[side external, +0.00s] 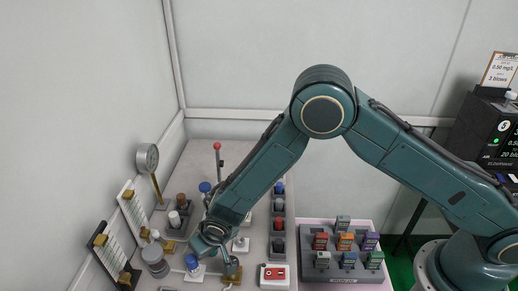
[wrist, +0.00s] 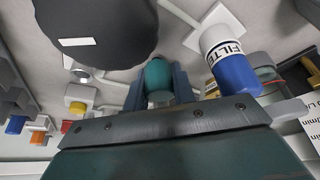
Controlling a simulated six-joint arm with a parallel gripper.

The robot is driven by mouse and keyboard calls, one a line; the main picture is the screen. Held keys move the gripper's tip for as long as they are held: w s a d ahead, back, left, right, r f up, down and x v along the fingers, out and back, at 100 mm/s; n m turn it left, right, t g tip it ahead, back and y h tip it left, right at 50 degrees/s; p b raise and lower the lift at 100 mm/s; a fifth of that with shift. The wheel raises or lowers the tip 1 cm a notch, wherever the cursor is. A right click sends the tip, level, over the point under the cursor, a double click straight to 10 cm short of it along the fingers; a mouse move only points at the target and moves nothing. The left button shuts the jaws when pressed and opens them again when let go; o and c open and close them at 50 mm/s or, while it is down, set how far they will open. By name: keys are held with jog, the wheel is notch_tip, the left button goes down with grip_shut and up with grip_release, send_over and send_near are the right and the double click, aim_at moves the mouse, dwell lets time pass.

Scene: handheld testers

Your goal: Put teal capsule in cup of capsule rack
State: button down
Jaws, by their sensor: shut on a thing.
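The teal capsule (wrist: 158,76) sits between the two fingers of my gripper (wrist: 158,88) in the wrist view, and the fingers are shut on it. In the side external view my gripper (side external: 232,270) is low over the front of the bench, and the capsule cannot be made out there. A dark strip of cups (side external: 278,228) runs back along the bench's right side, with blue and grey pieces in it. I cannot tell for sure whether it is the capsule rack.
A white and blue FILTER cylinder (wrist: 232,64) is just right of my gripper. A large dark round object (wrist: 98,30) is close on the left. A red-faced white box (side external: 274,276) is at the bench front. A tray (side external: 345,284) holds several coloured testers. A dial gauge (side external: 147,158) stands left.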

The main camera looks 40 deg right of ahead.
jog(key=shift+f, duration=0.15)
jog(key=c, duration=1.2)
grip_release()
jog(key=shift+o, duration=0.2)
jog(key=v, duration=1.2)
jog(key=shift+r, duration=0.25)
